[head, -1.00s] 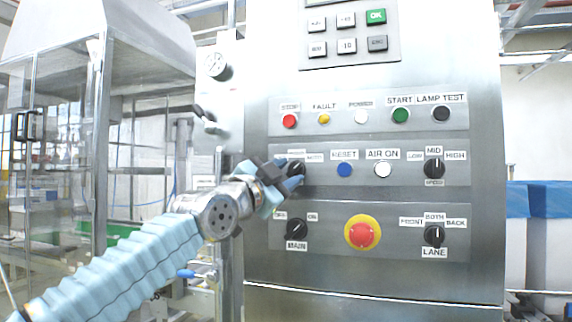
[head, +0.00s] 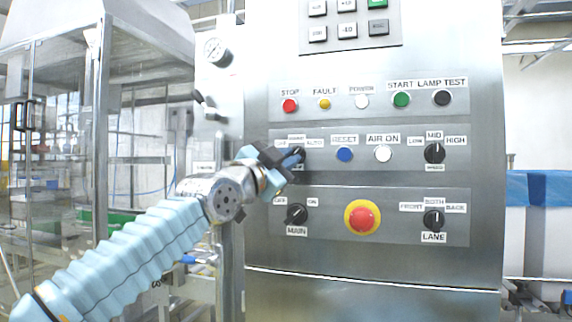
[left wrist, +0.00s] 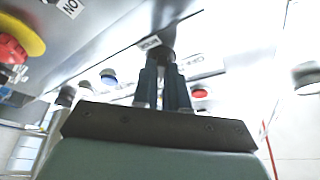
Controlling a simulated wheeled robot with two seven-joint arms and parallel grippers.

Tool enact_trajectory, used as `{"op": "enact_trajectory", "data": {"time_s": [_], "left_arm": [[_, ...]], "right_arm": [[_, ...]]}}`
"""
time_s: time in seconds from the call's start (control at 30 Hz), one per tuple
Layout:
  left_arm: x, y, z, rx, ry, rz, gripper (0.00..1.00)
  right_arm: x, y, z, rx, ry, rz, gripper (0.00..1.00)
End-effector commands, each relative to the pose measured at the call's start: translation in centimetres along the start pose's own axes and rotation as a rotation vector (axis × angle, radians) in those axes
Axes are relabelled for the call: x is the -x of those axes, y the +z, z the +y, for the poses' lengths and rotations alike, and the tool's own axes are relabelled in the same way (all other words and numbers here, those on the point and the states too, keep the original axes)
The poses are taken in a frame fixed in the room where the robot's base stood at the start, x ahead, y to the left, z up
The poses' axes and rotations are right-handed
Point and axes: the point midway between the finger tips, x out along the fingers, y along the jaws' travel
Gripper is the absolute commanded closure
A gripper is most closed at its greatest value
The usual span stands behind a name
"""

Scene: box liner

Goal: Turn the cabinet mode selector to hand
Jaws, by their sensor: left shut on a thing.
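The mode selector (head: 299,153) is a black knob at the left of the panel's middle row, with OFF, HAND and AUTO labels around it. My left gripper (head: 292,158) is at this knob and partly covers it. In the left wrist view the two dark fingers of my left gripper (left wrist: 162,75) are shut on the dark selector knob (left wrist: 161,53). The fingers hide most of the knob, so I cannot tell which label its pointer faces. My right gripper is not in view.
The MAIN knob (head: 297,214) sits just below the gripper, with the red emergency stop (head: 362,218) on its yellow ring to the right. The blue RESET button (head: 344,154) is right of the selector. A pressure gauge (head: 217,51) is up left.

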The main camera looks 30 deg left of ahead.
Motion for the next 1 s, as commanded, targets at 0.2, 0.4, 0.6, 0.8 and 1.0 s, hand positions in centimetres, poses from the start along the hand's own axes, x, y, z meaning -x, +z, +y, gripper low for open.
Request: {"op": "enact_trajectory", "data": {"time_s": [0.2, 0.4, 0.6, 0.8, 1.0], "left_arm": [[0.2, 0.9, 0.9, 0.11, -0.05, -0.001, 1.0], [0.2, 0.8, 1.2, 0.263, -0.112, 0.001, 1.0], [0.1, 0.3, 1.2, 0.419, -0.174, 0.001, 1.0], [0.0, 0.0, 1.1, 0.549, -0.227, 0.0, 1.0], [-0.1, -0.2, 1.1, 0.637, -0.263, 0.0, 1.0]], "right_arm": [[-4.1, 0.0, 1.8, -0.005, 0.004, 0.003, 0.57], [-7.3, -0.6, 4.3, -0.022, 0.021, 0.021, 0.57], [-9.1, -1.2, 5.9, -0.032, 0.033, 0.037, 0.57], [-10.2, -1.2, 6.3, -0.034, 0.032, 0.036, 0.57], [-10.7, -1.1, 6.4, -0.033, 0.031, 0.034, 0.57]]}}
